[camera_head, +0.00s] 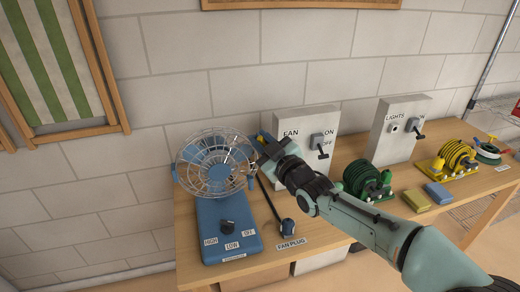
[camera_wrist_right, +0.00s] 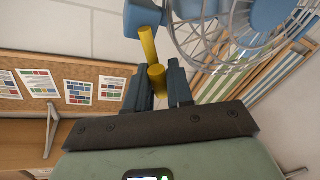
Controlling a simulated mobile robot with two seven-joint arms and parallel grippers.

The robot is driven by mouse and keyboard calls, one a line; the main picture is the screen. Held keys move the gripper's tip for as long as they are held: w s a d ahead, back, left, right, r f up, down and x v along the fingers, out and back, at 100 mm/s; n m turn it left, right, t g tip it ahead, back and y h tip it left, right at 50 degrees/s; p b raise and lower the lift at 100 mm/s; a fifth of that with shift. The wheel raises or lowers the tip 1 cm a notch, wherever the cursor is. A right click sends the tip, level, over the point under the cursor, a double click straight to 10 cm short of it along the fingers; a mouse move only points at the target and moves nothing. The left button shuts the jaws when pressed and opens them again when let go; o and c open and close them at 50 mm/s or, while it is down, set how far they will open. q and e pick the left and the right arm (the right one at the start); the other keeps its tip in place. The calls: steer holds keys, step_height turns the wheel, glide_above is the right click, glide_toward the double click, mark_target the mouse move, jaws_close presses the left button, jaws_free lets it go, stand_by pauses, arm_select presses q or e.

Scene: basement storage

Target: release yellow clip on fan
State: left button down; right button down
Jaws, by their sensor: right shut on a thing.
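The blue fan (camera_head: 226,215) with its round wire cage stands at the left of the wooden table. Its cage also shows at the top right of the right wrist view (camera_wrist_right: 225,35). My right gripper (camera_head: 264,142) is at the right side of the fan head, in front of the fan switch box. The yellow clip (camera_wrist_right: 149,45) sticks out beside the fan's blue housing in the right wrist view. My right gripper (camera_wrist_right: 160,75) is shut on the clip's lower yellow end, between its dark fingers. In the head view the arm mostly hides the clip. My left gripper is not in view.
The fan switch box (camera_head: 296,120) stands behind my right gripper, and the lights switch box (camera_head: 399,128) is farther right. A fan plug (camera_head: 288,227) lies on the table (camera_head: 200,268). A green cable reel (camera_head: 361,178) and a yellow one (camera_head: 458,158) sit to the right.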

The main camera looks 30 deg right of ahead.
steer(key=c, duration=1.1)
jaws_free()
steer(key=shift+s, duration=0.1)
steer(key=s+b, duration=0.1)
steer(key=s, duration=1.2)
steer(key=shift+f, duration=0.35)
steer(key=shift+s+d, duration=0.1)
